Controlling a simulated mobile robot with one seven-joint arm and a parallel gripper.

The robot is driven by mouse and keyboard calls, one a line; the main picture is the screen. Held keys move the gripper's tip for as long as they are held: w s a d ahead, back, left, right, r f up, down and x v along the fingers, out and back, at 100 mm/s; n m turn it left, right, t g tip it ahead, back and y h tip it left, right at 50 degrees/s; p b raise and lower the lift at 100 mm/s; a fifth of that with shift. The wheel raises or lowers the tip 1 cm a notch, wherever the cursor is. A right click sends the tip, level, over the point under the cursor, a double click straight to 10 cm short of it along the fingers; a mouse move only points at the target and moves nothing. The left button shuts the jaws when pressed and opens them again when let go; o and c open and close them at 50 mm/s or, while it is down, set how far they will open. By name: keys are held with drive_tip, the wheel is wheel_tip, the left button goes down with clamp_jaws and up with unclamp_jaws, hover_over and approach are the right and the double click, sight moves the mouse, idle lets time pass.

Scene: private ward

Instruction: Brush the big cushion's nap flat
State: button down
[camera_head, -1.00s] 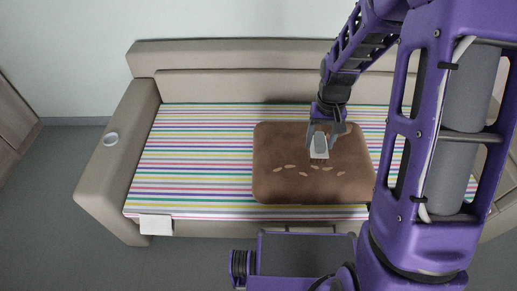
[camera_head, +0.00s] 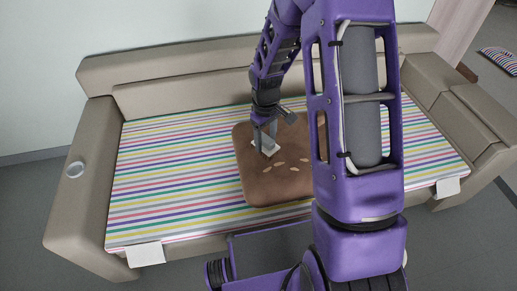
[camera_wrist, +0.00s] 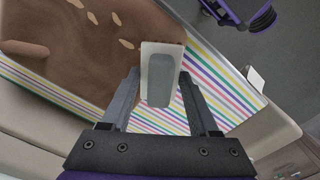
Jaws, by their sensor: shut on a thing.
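The big brown cushion (camera_head: 262,191) lies on the striped sofa cover, partly hidden behind my arm in the head view. It also fills the upper left of the wrist view (camera_wrist: 62,60). Several pale, leaf-shaped patches (camera_head: 279,175) show on its surface. My gripper (camera_head: 266,138) is shut on a brush with a pale, flat rectangular head and a grey grip (camera_wrist: 160,80). The brush (camera_head: 264,149) is at the cushion's back left part; I cannot tell whether its underside touches the nap. In the wrist view it covers part of the cushion's edge.
The beige sofa (camera_head: 70,215) has a backrest (camera_head: 170,75) close behind the cushion. A small round object (camera_head: 75,169) sits on the left armrest. White tags (camera_head: 146,254) hang at the front edge. A striped cushion (camera_head: 498,60) lies at far right. The left seat is clear.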

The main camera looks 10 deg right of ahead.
drive_tip(key=w+f+n, duration=0.4)
drive_tip(key=f+n, duration=0.5)
drive_tip(key=n, duration=0.2)
drive_tip(key=shift+a+f+n, duration=0.2)
drive_tip(key=shift+f+n, duration=0.1)
